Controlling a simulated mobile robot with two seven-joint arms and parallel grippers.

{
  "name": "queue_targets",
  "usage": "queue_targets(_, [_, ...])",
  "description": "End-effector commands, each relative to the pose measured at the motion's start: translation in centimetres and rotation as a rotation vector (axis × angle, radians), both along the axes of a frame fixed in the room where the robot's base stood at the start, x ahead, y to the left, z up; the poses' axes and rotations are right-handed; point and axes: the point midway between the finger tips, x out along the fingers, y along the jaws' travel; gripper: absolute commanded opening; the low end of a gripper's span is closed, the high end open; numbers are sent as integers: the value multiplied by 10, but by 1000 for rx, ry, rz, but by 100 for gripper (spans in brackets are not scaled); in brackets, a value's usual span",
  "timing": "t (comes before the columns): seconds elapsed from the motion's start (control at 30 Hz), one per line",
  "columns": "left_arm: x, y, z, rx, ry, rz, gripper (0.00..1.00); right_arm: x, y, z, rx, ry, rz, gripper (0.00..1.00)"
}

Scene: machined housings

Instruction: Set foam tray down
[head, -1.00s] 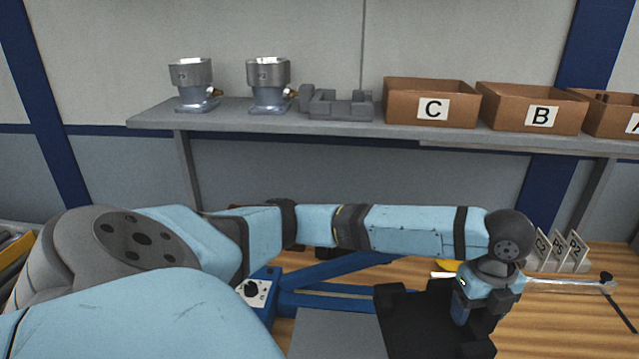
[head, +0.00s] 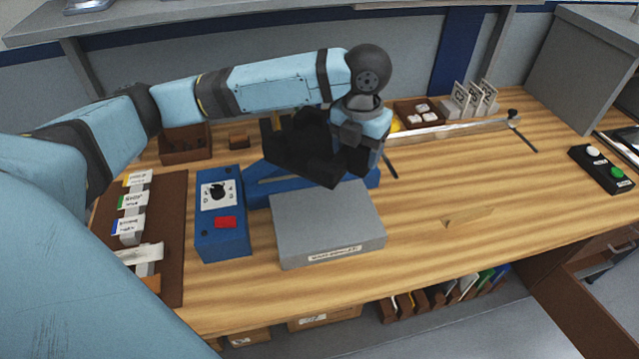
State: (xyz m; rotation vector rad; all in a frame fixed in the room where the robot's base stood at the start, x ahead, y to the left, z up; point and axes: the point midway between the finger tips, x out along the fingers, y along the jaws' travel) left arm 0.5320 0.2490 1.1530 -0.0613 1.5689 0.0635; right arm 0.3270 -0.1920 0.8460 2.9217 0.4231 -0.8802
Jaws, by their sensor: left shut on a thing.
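The foam tray (head: 303,148) is black and dark, with a raised, notched outline. My left gripper (head: 352,155) is shut on its right side, with the arm reaching in from the left and the wrist pointing down. The tray appears in front of a blue frame (head: 362,194) and just behind a grey box with a label (head: 330,220). I cannot tell whether it touches the frame or hangs above it. The tray's far side is partly hidden by my arm. My right gripper is out of view.
A blue control box with a knob and red button (head: 222,222) stands left of the grey box. A brown board with labelled cards (head: 172,225) is further left. A brown tray with white pieces (head: 418,113) and card stand (head: 470,102) are behind. The wooden bench (head: 470,185) is mostly clear at right.

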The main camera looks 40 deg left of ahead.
Motion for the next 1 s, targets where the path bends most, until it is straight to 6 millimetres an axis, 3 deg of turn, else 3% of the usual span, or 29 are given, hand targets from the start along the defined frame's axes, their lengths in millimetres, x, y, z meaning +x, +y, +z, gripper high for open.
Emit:
queue_targets(0.5, [-1, 0, -127, 2, 3, -1, 39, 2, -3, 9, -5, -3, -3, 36])
queue_targets(0.87, [-1, 0, -162, 1, 2, -1, 39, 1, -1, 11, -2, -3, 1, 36])
queue_targets(1.0, [-1, 0, -185, 2, 3, 0, 39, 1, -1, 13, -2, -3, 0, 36])
